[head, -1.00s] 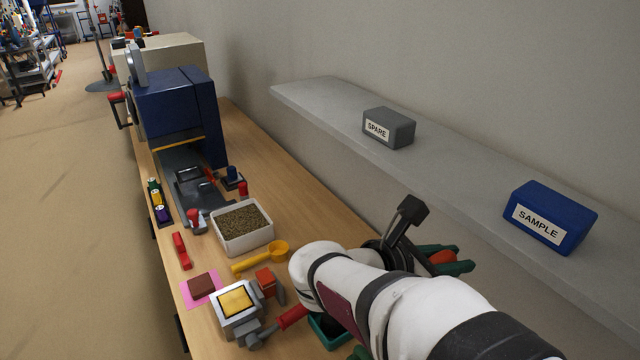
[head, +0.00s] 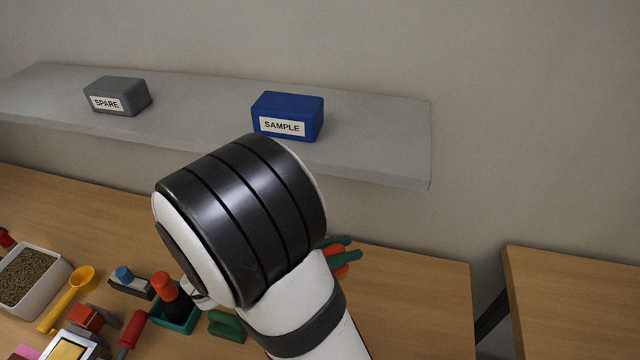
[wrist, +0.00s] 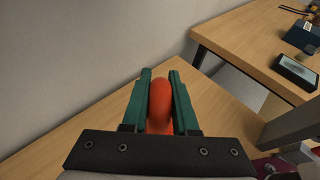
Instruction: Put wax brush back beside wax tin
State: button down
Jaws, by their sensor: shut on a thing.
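My gripper (wrist: 160,100) has green fingers shut on a rounded orange-red thing (wrist: 160,105). In the head view the gripper (head: 343,258) is partly hidden behind my arm, above the right part of the bench. Only a smooth end of the held thing shows, so I cannot tell whether it is the wax brush. A pale square tin with yellow inside (head: 66,351), which looks like the wax tin, is cut off at the lower left of the head view. A tool with a red handle (head: 131,331) lies to its right.
A teal tray (head: 176,323) holds a dark bottle with a red cap (head: 165,285). A yellow scoop (head: 70,293) and a white tub of grains (head: 32,277) are at left. A shelf (head: 375,150) bears the SPARE box (head: 117,96) and SAMPLE box (head: 287,116). Bench space at right is clear.

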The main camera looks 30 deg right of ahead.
jog(key=s+d+f+m+g+y, duration=0.25)
jog(key=s+m+g, duration=0.2)
jog(key=s, duration=0.45)
jog(key=s+d+f+m+g+y, duration=0.1)
jog(key=s+d+f+m+g, duration=0.3)
jog(key=s, duration=0.5)
jog(key=shift+m+g, duration=0.25)
jog(key=shift+g, duration=0.4)
jog(key=f, duration=0.3)
jog(key=a+f, duration=0.1)
jog(key=f, duration=0.5)
jog(key=shift+s+a, duration=0.3)
jog(key=shift+s, duration=0.1)
jog(key=shift+f, duration=0.15)
jog(key=shift+f, duration=0.1)
jog(key=c, duration=0.7)
grip_release()
jog(key=shift+y, duration=0.25)
